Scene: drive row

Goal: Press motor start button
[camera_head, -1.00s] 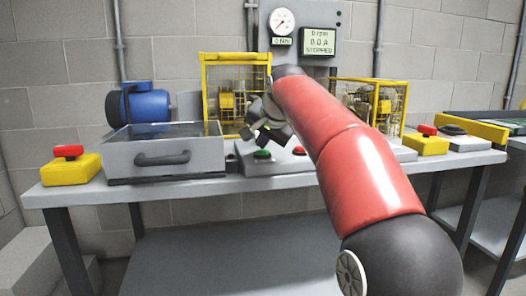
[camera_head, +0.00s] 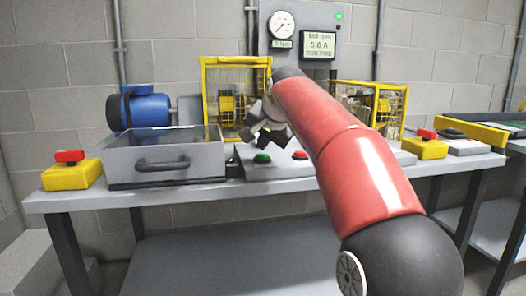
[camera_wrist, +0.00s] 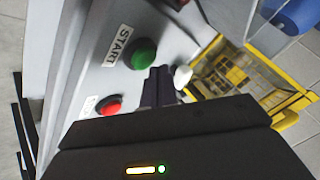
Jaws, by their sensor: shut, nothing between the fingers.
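The green START button (camera_head: 262,157) is on the sloped grey control box (camera_head: 282,169) on the bench. It also shows in the wrist view (camera_wrist: 144,53), beside its START label (camera_wrist: 117,46). The red button (camera_head: 300,155) is to its right, and also shows in the wrist view (camera_wrist: 108,105). My gripper (camera_head: 258,138) is shut and empty, just above and behind the green button. In the wrist view the dark fingertips (camera_wrist: 158,72) are next to the green button and appear apart from it. The wall display (camera_head: 319,45) reads about 0.8 A; its other lines are blurred.
A grey drawer-like box with a handle (camera_head: 163,163) and a yellow box with a red button (camera_head: 71,172) stand left. Yellow cages (camera_head: 235,60) are behind my gripper. A blue motor (camera_head: 144,108) is at the back left. A green lamp (camera_head: 338,16) is lit.

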